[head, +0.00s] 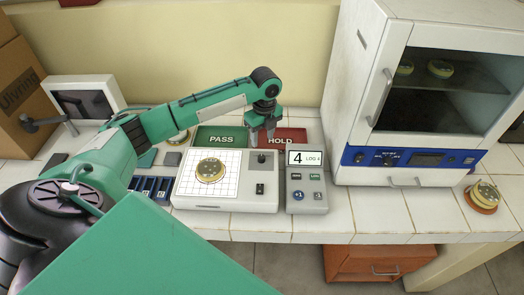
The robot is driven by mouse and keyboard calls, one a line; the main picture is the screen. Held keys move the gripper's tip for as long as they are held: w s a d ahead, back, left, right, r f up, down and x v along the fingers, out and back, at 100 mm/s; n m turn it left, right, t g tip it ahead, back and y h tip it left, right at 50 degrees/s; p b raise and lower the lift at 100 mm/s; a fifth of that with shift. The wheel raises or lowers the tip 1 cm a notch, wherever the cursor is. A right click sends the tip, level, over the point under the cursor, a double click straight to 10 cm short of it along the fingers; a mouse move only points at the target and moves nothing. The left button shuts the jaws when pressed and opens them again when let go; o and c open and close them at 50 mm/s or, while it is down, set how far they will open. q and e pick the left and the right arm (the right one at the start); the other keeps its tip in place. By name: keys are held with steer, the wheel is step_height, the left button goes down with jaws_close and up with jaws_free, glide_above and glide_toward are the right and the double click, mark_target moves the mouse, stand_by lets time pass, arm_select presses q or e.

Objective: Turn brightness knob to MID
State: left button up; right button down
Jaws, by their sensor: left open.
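The light box (225,206) is a white unit on the counter with a gridded plate area and a gold-rimmed dish (211,170) on it. On its right strip is a small dark control (262,159), likely the brightness knob; its pointer setting is too small to read. A dark switch (260,188) sits below it. My left gripper (262,139) points down just behind and above the dark control, open and empty, with no clear contact. My right gripper is not in view.
Green PASS (221,138) and red HOLD (291,135) mats lie behind the box. A counter device (306,190) showing 4 stands close at its right. The front counter strip is clear.

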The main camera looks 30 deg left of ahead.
arm_select(q)
steer(key=shift+w+r+b, duration=0.15)
steer(key=shift+r+b, duration=0.35)
steer(key=shift+r, duration=2.15)
